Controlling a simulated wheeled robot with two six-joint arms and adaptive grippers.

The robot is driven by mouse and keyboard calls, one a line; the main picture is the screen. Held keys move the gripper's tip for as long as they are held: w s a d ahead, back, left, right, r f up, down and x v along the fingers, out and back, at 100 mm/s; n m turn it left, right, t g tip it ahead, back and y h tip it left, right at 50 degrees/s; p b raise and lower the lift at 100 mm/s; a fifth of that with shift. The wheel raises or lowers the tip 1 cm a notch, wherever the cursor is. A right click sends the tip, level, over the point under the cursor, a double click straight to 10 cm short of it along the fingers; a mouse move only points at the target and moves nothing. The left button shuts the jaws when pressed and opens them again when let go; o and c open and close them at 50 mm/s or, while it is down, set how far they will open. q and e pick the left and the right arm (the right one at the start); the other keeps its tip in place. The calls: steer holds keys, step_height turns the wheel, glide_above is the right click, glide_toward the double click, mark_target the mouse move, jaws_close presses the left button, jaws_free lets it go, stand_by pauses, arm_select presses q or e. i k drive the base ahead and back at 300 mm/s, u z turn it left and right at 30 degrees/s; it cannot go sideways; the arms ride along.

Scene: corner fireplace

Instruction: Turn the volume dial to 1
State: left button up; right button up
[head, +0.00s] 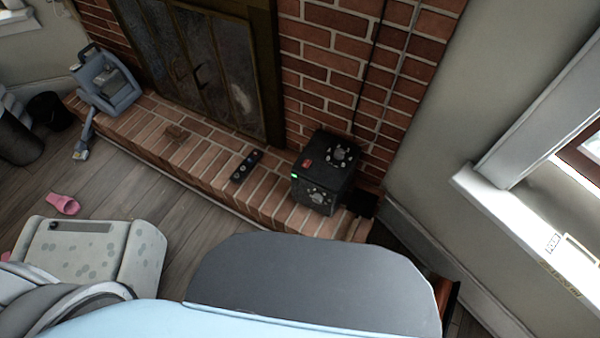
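A dark box-shaped device (318,176) stands on the brick hearth at its right end, tilted in the picture. A round dial (341,155) with pale marks around it is on its top face. A second round dial (317,197) is on its front face. A red patch (307,163) and a small lit green strip (296,176) also show on it. The marks are too small to read, so I cannot tell which dial is for volume or where either points. Neither of my grippers is in view.
A black remote-like object (246,166) lies on the brick hearth (215,172) left of the device. A blue-grey appliance (105,84) stands at the hearth's left end. A pink object (63,204) lies on the wooden floor. A window sill (520,225) juts out at right.

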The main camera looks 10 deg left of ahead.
mark_target(339, 154)
steer(key=k, duration=0.5)
steer(key=u, duration=1.45)
steer(key=i, duration=1.2)
steer(key=z, duration=3.05)
steer(key=i, duration=0.5)
steer(key=u, duration=0.05)
